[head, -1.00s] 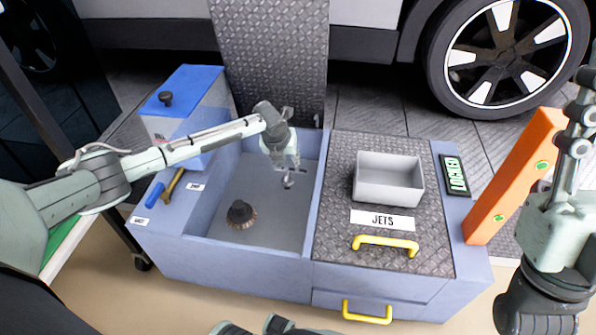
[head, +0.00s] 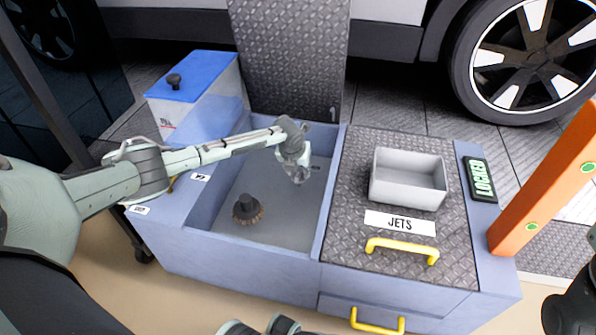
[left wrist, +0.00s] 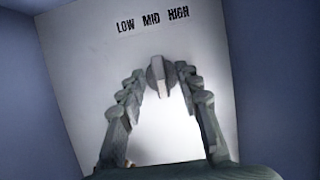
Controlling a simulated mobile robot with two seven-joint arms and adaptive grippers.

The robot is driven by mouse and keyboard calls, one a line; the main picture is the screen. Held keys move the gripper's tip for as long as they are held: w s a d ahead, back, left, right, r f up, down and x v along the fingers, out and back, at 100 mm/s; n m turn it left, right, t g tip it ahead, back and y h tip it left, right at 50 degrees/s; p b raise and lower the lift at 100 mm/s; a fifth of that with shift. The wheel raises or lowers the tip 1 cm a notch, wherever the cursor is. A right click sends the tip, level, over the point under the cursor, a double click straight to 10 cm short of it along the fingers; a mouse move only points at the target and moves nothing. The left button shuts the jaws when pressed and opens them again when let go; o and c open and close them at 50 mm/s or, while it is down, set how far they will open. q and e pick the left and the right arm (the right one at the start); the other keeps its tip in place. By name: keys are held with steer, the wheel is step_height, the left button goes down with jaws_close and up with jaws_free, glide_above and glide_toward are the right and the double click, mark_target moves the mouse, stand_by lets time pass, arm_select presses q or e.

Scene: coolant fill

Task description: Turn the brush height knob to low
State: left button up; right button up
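In the left wrist view the grey brush height knob (left wrist: 158,76) sits on a pale panel, below the label LOW MID HIGH (left wrist: 153,21). Its raised bar stands nearly upright, with the top end roughly toward MID; the exact setting is hard to tell. My left gripper (left wrist: 160,73) is open, its fingertips to either side of the knob. I cannot tell whether they touch it. In the head view my left gripper (head: 297,172) is inside the open bay, near its right wall. The knob is not clear there.
A round brush (head: 247,209) stands on the floor of the grey-blue bay (head: 283,228). A blue-lidded tank (head: 200,75) is at the left. A plate labelled JETS (head: 400,222) with a grey tray (head: 408,190) and yellow handle (head: 402,250) lies to the right, near an orange post (head: 545,185).

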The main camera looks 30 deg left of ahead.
arm_select(q)
steer(key=shift+c, duration=0.2)
jaws_close()
